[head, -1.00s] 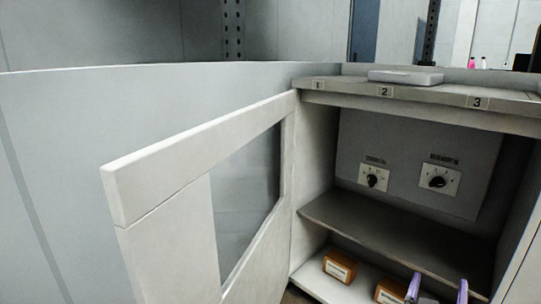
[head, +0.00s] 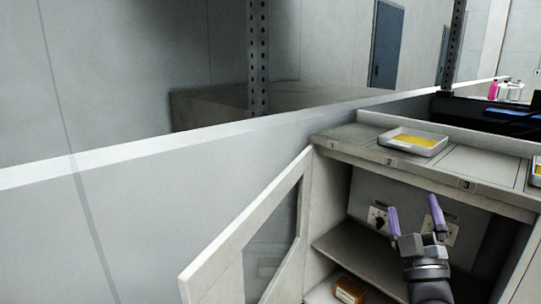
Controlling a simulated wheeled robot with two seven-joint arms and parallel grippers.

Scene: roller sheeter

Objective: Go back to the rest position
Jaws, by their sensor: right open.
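My right gripper (head: 415,218) shows at the lower right of the head view. Its two purple fingers are spread apart and point up, with nothing between them. It is in front of the open cabinet (head: 325,190), and its fingers overlap the dial panel (head: 365,190) inside. One dial (head: 379,219) shows left of the fingers; the other dial plate (head: 453,236) is partly hidden behind the right finger. My left gripper is not in view.
The cabinet door (head: 237,244) stands open to the left. A white tray with yellow content (head: 412,141) sits on the numbered top. An orange-brown box (head: 349,290) lies low inside, below the shelf (head: 340,250). A pale wall panel (head: 130,190) fills the left.

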